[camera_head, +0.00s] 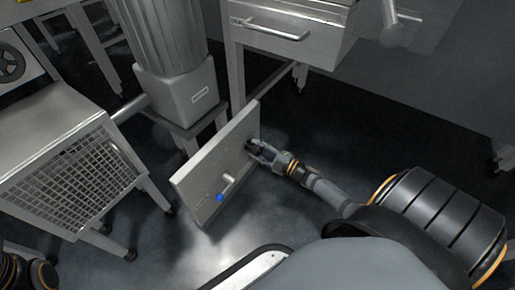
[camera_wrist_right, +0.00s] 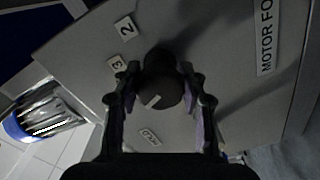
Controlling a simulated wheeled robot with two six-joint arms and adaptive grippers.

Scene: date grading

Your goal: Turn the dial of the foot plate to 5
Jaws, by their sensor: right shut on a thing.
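The foot plate (camera_head: 205,170) is a flat grey panel that stands tilted on the floor in the head view. Its dial (camera_wrist_right: 162,84) is a round black knob with a short white mark pointing to the lower left in the right wrist view. Small labels "2" (camera_wrist_right: 125,27) and "3" (camera_wrist_right: 117,64) sit around it, and another label below is hard to read. My right gripper (camera_head: 256,149) is shut on the dial, one finger on each side. My left gripper is out of view.
A lever with a blue end (camera_head: 220,197) sticks out of the plate near its lower edge. A grey machine base (camera_head: 183,95) stands behind the plate. A metal mesh-fronted cabinet (camera_head: 75,185) is at left, and a drawer table (camera_head: 285,35) is above. Dark floor lies around.

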